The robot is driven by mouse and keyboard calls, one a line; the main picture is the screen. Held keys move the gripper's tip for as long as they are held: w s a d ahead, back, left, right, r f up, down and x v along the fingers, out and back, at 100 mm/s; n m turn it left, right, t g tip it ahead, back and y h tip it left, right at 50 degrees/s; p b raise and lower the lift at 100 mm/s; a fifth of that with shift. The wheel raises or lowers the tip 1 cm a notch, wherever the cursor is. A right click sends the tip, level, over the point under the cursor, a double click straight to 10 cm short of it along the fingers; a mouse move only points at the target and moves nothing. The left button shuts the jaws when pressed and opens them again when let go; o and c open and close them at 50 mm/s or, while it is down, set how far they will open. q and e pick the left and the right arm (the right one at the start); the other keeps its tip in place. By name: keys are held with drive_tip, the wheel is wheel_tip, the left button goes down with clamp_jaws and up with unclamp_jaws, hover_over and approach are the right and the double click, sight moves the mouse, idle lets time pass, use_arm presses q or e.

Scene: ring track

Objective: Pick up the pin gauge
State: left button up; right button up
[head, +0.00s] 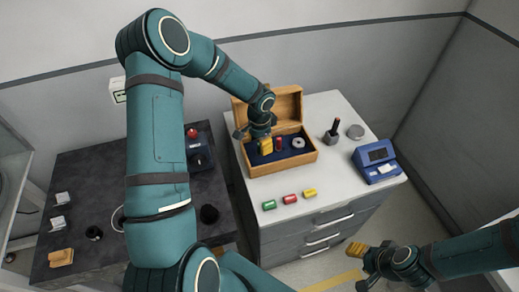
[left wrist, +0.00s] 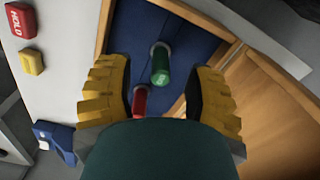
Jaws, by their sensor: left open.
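An open wooden box (head: 262,167) with a dark blue lining stands on the light cabinet (head: 240,190). My left gripper (head: 265,147) is over the left part of the box, with its yellow fingers pointing down. In the left wrist view the gripper (left wrist: 160,98) is open. A green cylinder (left wrist: 161,66) stands in the blue lining between and beyond the fingers. A red cylinder (left wrist: 139,100) is beside it, partly hidden by my gripper; it also shows in the head view (head: 279,143). I cannot tell which is the pin gauge. My right gripper (head: 358,250) is away from the cabinet, low at the right.
A pale ring (head: 298,142) lies in the box's right part. Green (head: 269,205), red (head: 290,199) and yellow (head: 310,193) tags lie in front. A dark stand (head: 333,133), a grey disc (head: 355,131) and a blue device (head: 378,164) stand to the right. The raised lid (head: 287,104) is behind.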

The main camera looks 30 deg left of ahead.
use_arm(q)
drive_tip(key=shift+f, duration=1.3)
clamp_jaws()
